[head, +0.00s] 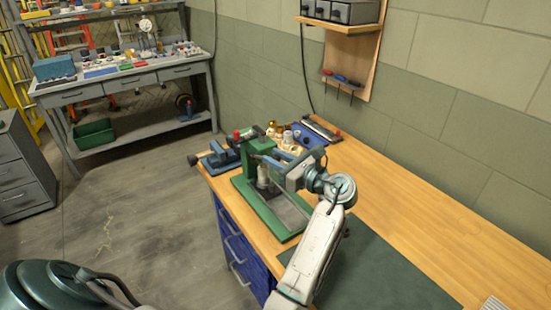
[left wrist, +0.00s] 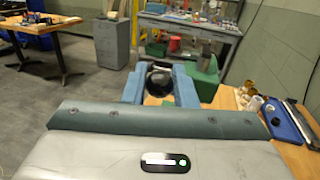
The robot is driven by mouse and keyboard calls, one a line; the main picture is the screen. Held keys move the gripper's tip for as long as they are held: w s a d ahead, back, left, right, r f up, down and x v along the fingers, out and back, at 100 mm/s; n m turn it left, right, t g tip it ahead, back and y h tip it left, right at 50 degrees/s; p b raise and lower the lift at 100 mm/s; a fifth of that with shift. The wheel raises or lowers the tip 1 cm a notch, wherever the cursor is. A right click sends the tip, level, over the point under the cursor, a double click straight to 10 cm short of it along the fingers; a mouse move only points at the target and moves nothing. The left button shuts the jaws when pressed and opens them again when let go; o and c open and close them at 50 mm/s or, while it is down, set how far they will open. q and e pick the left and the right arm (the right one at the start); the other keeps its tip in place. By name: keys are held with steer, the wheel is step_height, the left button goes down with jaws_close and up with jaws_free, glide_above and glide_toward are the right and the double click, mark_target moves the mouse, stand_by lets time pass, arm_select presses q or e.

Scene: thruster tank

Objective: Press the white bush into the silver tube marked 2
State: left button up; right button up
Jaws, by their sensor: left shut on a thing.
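A green press (head: 258,150) stands on the near left end of the wooden bench. A silver cylinder (head: 263,184) stands upright under its ram; I cannot read a mark on it. The white bush cannot be made out there. My left gripper (head: 278,163) is at the press, beside its upper part. In the left wrist view its blue fingers (left wrist: 160,78) are shut on a dark round knob (left wrist: 160,84), which looks like the end of the press lever. The green press body (left wrist: 206,78) shows just right of the fingers. My right gripper is not in view.
A blue vise (head: 222,158) sits left of the press. A blue tray (head: 310,135) and small brass and white parts (head: 290,137) lie behind it. A dark green mat (head: 385,275) covers the near bench.

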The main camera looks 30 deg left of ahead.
arm_select(q)
jaws_close()
steer(key=shift+f, duration=0.1)
steer(key=shift+f, duration=0.15)
steer(key=shift+s+d+f+y, duration=0.1)
steer(key=shift+d+f+y, duration=0.1)
steer(key=shift+y, duration=0.1)
steer(key=o, duration=0.7)
jaws_free()
steer(key=shift+a, duration=0.1)
